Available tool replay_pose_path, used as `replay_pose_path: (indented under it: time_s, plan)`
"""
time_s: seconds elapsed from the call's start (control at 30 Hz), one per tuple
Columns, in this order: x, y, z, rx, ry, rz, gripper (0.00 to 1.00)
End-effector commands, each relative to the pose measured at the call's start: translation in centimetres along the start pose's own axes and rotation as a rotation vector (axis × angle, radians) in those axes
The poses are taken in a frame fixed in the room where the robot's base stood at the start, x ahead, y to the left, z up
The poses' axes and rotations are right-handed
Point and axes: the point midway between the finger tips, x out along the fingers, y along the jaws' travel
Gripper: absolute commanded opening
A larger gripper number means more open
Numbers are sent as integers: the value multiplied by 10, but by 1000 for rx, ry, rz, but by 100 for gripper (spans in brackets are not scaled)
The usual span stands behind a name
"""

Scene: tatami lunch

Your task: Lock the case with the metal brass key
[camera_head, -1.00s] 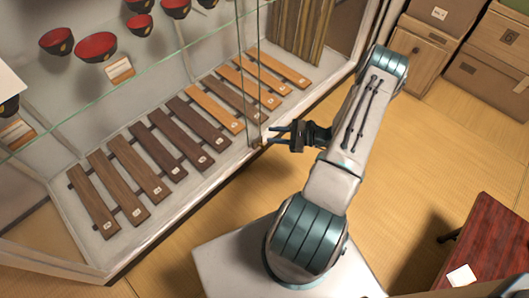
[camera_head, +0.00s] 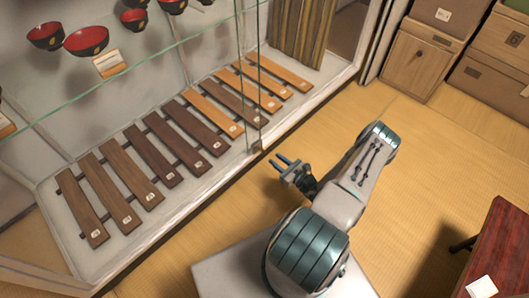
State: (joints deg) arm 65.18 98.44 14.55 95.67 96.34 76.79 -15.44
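The glass display case (camera_head: 150,225) fills the left and middle of the head view. Its glass panes meet at upright edges near the middle, and they look closed or nearly so. A small brass-coloured lock fitting (camera_head: 257,148) sits at the foot of these edges on the case's front rail. I cannot tell whether a key is in it. My gripper (camera_head: 279,161) is just right of and below the fitting, apart from the case, pointing toward it. Its two fingers are apart, and I see nothing between them. No brass key can be made out.
Dark and light wooden slats (camera_head: 166,160) and red-black bowls (camera_head: 87,41) are inside the case. Wooden cabinets (camera_head: 420,62) stand at the upper right. A dark red table (camera_head: 498,245) with a white card is at the lower right. Tatami floor lies clear between.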

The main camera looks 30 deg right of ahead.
Motion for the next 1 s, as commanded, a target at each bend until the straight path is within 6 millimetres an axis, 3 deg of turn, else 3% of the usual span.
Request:
replay_pose_path:
  time_s: [0.2,0.4,0.8,0.9,1.0]
  plan:
    - [45,0,-2,-2,-2,3,27]
    - [70,0,-1,-2,-1,2,27]
    - [76,0,0,-1,0,1,27]
    - [76,0,0,-1,0,1,0]
    - [76,0,0,-1,0,1,0]
